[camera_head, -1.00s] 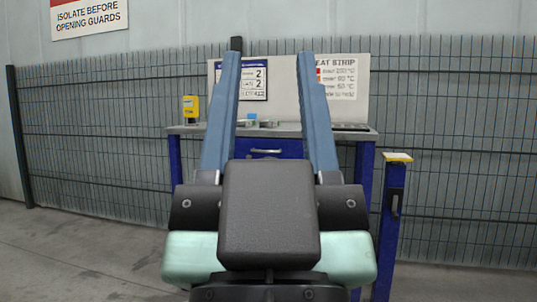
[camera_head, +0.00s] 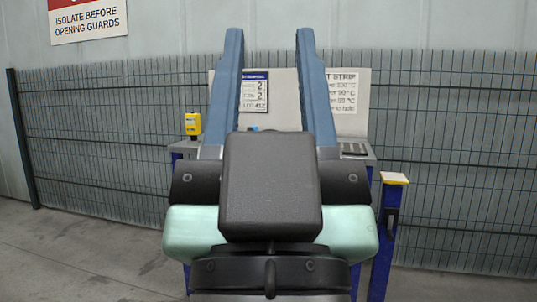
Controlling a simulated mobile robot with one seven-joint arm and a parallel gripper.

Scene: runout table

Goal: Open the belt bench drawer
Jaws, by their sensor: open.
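The belt bench (camera_head: 359,154) stands straight ahead against the mesh fence, with a grey top and blue legs. Its drawer is hidden now behind my gripper and wrist. My gripper (camera_head: 268,40) fills the middle of the view, its two long blue fingers pointing up and apart, with nothing between them.
A yellow device (camera_head: 193,123) stands at the bench's left end. A dark flat item (camera_head: 354,148) lies at the right end. A blue post with a yellow-edged top (camera_head: 394,178) stands right of the bench. Mesh fence (camera_head: 455,160) runs behind. Floor at left (camera_head: 80,250) is clear.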

